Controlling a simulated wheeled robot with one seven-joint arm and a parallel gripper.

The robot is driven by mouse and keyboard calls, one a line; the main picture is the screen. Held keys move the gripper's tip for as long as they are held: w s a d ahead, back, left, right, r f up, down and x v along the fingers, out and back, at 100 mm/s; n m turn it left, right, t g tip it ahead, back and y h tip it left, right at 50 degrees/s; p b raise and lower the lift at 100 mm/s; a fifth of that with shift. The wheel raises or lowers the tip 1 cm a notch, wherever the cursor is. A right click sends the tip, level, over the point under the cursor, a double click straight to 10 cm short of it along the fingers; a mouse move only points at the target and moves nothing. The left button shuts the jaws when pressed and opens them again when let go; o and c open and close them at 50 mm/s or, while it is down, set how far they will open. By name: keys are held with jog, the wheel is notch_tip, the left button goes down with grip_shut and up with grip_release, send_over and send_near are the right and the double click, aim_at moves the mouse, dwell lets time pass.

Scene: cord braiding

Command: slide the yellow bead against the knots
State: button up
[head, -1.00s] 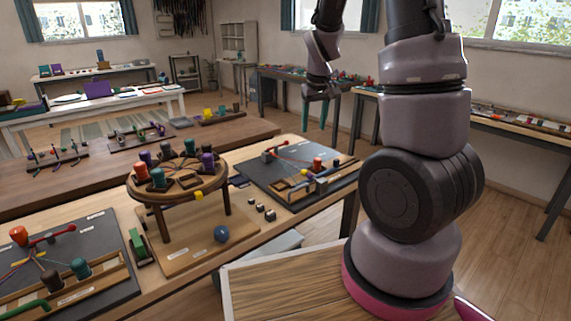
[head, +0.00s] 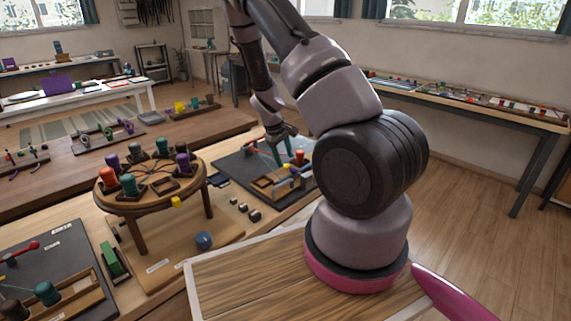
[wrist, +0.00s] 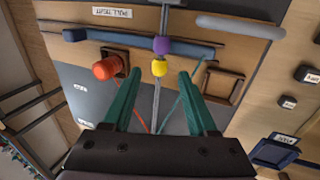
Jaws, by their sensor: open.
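The yellow bead (wrist: 159,67) sits on a pale cord in the wrist view, close below a purple bead (wrist: 161,46). The cord (wrist: 156,98) runs down from the bead between my fingers, with a red and a green strand spreading out lower down. My gripper (wrist: 160,73) is open, its teal fingers on either side of the cord with their tips near the bead. I see a gap between each finger and the bead. In the head view, my gripper (head: 281,152) is over the dark board at the right. I cannot make out the knots.
An orange spool (wrist: 108,68) stands left of the fingers, and an empty wooden frame (wrist: 222,86) lies to the right. A blue bar (wrist: 120,37) crosses above, near a "PULL TIGHT" label. A round braiding stand (head: 150,188) is left of the board.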

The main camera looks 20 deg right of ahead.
aim_at(287, 165)
jog(key=shift+x, duration=1.8)
grip_shut()
